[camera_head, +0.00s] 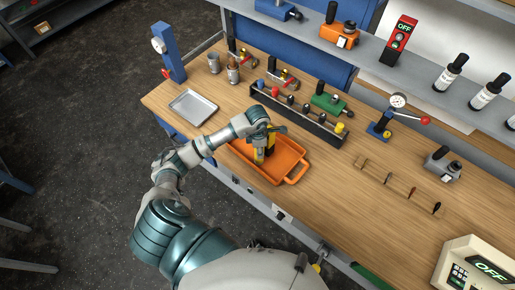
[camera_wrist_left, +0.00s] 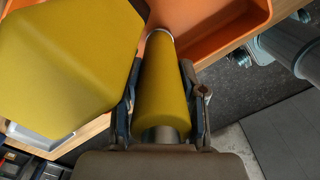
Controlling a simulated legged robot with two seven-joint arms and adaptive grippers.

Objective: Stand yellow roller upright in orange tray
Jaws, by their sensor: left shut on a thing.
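The yellow roller (camera_wrist_left: 162,92) is a yellow cylinder with metal ends, held between the two dark fingers of my left gripper (camera_wrist_left: 165,80) in the left wrist view. In the head view the roller (camera_head: 258,156) shows below the left gripper (camera_head: 265,146), over the orange tray (camera_head: 293,158), and looks roughly upright. I cannot tell whether its lower end touches the tray floor. In the wrist view the tray (camera_wrist_left: 220,30) lies beyond the roller. A large yellow block-like shape (camera_wrist_left: 60,60) fills the wrist view's left side, close to the camera. My right gripper is not in view.
A dark rack (camera_head: 297,118) with several coloured-handled tools stands just behind the tray. Bare wooden bench (camera_head: 330,205) lies to the right of the orange tray.

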